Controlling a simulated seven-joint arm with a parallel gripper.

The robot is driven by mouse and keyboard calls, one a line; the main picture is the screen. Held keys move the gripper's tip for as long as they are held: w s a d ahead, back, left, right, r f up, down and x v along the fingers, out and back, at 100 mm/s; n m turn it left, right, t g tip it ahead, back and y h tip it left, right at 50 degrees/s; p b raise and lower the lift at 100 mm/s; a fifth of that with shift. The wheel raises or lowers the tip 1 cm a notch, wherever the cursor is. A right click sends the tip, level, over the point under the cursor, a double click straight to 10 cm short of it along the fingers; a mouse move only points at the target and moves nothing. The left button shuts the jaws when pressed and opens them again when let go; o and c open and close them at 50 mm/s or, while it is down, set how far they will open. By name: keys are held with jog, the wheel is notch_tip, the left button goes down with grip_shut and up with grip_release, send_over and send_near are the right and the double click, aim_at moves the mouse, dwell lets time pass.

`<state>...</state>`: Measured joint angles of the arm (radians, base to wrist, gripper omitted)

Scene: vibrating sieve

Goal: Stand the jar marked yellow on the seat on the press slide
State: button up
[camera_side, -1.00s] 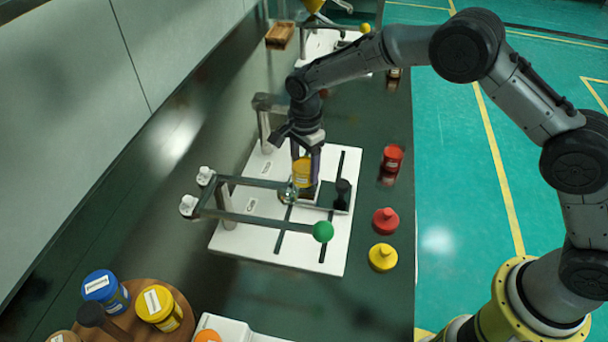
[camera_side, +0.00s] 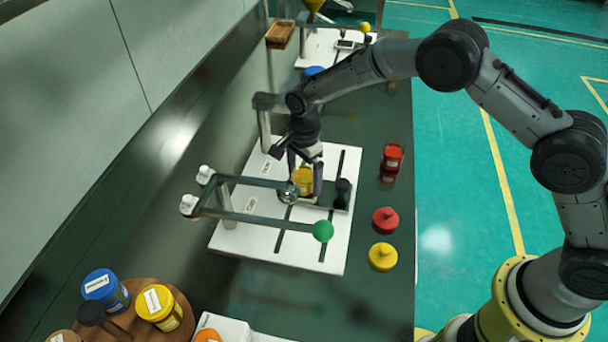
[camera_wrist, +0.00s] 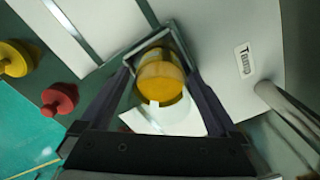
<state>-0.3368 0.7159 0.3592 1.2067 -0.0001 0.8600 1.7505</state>
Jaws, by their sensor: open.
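A jar with a yellow-orange top (camera_side: 303,182) stands at the seat on the press slide, under my gripper. In the wrist view the jar (camera_wrist: 160,82) sits within the square metal rim of the seat (camera_wrist: 142,48), and a white label shows. My gripper (camera_side: 304,186) is open, with one finger on either side of the jar; it also shows in the wrist view (camera_wrist: 160,78). The slide's black knob (camera_side: 343,190) stands just right of the jar. The jar's base is partly hidden.
The press frame with a green ball (camera_side: 323,231) lies in front of the gripper. A red jar (camera_side: 392,156), a red knobbed piece (camera_side: 385,220) and a yellow one (camera_side: 382,257) stand to the right. A wooden turntable (camera_side: 182,328) holds blue-lidded and yellow-lidded jars at lower left.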

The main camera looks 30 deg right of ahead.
notch_tip(320, 180, up, 13)
jog(key=s+d+r+n+t, duration=0.1)
jog(key=s+d+r+n, duration=0.4)
jog(key=r, duration=0.4)
jog(key=s+d+r+n+t, duration=0.25)
jog(key=s+d+r, duration=0.4)
jog(key=s, duration=0.35)
jog(key=s+d+f+n+t, duration=0.1)
jog(key=s+d+n, duration=0.2)
jog(key=s, duration=0.6)
jog(key=s+d+f+n+t, duration=0.1)
jog(key=s+d+n, duration=0.2)
jog(key=s, duration=0.7)
jog(key=n, duration=0.2)
jog(key=shift+f+n, duration=0.35)
